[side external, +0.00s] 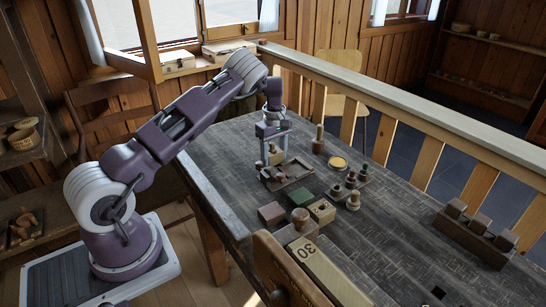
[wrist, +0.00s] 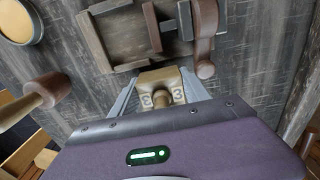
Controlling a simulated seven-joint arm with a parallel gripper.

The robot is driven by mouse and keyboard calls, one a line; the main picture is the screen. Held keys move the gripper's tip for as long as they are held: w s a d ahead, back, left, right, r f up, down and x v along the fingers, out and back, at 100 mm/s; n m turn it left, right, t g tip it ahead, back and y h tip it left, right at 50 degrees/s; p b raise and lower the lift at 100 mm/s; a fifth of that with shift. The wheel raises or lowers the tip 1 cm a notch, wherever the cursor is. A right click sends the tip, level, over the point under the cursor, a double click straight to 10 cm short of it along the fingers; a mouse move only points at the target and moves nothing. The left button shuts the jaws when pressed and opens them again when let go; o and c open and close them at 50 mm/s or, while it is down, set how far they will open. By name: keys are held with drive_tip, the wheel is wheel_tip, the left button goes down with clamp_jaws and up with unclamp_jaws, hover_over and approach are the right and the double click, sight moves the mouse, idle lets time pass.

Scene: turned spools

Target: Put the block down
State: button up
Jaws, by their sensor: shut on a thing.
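The block is a pale wooden piece with a round knob and dark "3" marks, seen in the wrist view (wrist: 160,88). It also shows in the side view (side external: 276,158). My gripper (side external: 274,160) points down, and its two fingers are shut on the block from either side, as the wrist view (wrist: 160,98) shows. Whether the block's underside touches the table cannot be told.
A mallet-like wooden piece (side external: 318,140) stands to the right, near a yellow disc (side external: 338,163) and a rack of pegs (side external: 349,187).

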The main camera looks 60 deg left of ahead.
wheel_tip(320, 180, up, 9)
drive_tip(key=shift+a+r, duration=0.1)
drive_tip(key=s+a+r, duration=0.1)
drive_tip(key=s, duration=0.8)
hover_over(233, 186)
wheel_tip(233, 186, down, 10)
drive_tip(key=shift+s+f, duration=0.1)
drive_tip(key=shift+f, duration=0.15)
drive_tip(key=o, duration=1.5)
